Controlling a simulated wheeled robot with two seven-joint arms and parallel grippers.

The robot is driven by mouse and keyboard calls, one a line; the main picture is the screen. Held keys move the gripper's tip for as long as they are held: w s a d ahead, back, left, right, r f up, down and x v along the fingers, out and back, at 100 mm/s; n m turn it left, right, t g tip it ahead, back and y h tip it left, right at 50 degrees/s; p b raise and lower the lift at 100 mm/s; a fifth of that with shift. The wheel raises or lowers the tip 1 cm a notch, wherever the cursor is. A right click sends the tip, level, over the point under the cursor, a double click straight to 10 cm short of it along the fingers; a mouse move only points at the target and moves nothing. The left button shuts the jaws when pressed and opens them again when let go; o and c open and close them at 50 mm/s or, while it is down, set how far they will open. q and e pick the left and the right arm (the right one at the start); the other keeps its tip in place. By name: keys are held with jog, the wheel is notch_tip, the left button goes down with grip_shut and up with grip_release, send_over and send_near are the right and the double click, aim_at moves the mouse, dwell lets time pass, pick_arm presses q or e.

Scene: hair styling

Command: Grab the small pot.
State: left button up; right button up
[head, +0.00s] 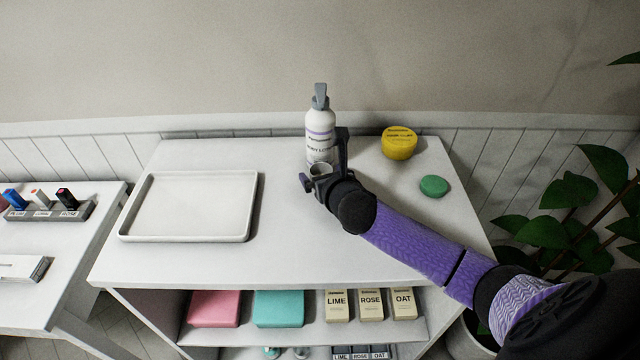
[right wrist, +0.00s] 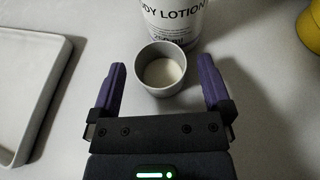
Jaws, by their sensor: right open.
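The small pot (right wrist: 162,72) is a short, light grey round cup with pale cream-coloured content. It stands upright on the table top, just in front of the white body lotion bottle (head: 320,135). In the head view the pot (head: 320,170) is partly hidden by my gripper. My right gripper (head: 324,160) is open, with one finger on either side of the pot. In the right wrist view its purple fingers (right wrist: 162,82) show gaps to the pot on both sides. The bottle's lower part (right wrist: 175,22) is right behind the pot there. My left gripper is not in view.
A white tray (head: 128,233) lies to the left on the table. A yellow tub (head: 399,144) and a green round lid (head: 434,186) are to the right. The shelf below holds pink and teal blocks and labelled boxes. A plant (head: 545,228) stands at the right.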

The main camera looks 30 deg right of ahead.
jog(key=shift+w+d+f, duration=0.1)
jog(key=shift+w+f, duration=0.15)
jog(key=shift+w, duration=0.3)
jog(key=c, duration=1.3)
